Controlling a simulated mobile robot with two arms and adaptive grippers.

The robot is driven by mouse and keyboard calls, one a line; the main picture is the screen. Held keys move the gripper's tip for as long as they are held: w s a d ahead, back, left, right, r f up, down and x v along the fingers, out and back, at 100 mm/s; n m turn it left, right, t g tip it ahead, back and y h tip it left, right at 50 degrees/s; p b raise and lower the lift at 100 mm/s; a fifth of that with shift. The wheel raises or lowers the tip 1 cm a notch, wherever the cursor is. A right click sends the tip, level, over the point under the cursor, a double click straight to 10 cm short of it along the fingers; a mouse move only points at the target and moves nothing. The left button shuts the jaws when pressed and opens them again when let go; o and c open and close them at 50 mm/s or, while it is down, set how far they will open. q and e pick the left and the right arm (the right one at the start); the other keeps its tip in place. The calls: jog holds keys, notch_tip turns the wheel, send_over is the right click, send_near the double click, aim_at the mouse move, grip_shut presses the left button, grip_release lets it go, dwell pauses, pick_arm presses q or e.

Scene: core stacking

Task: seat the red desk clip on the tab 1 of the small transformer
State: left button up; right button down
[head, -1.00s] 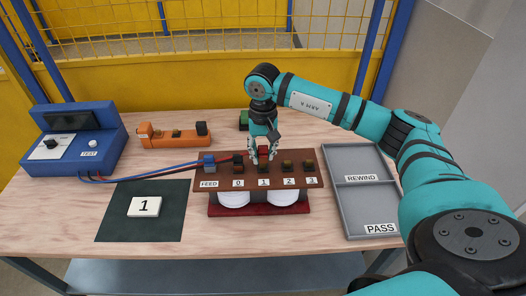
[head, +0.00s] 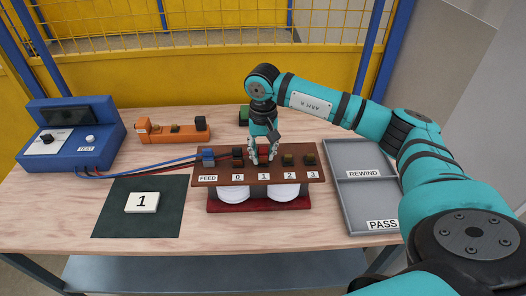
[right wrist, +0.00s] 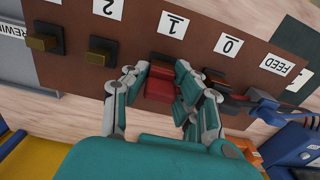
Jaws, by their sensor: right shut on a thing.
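The small transformer (head: 215,180) stands mid-table, a brown board with tabs labelled FEED, 0, 1, 2 and 3 above white coils. My right gripper (head: 263,160) points down at tab 1, behind its label (head: 263,177). In the right wrist view the fingers (right wrist: 165,80) are shut on the red desk clip (right wrist: 160,90), one on each side. The clip is at the dark block of tab 1, which it and the fingers mostly cover; I cannot tell whether it is fully down. Tabs 2 (right wrist: 103,50) and 3 (right wrist: 43,42) show bare brass-coloured tops. My left gripper is not in view.
A blue tester (head: 70,135) at the left sends leads to clips at FEED (head: 208,156) and 0 (head: 238,155). A card marked 1 (head: 142,202) lies on a dark mat (head: 110,220). An orange device (head: 165,132) stands behind. Grey REWIND/PASS trays (head: 350,195) lie right.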

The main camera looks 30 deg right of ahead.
aim_at(263, 146)
jog(key=shift+f, duration=0.2)
jog(key=c, duration=1)
grip_release()
notch_tip(263, 146, up, 12)
jog(key=shift+r, duration=0.1)
jog(key=o, duration=1)
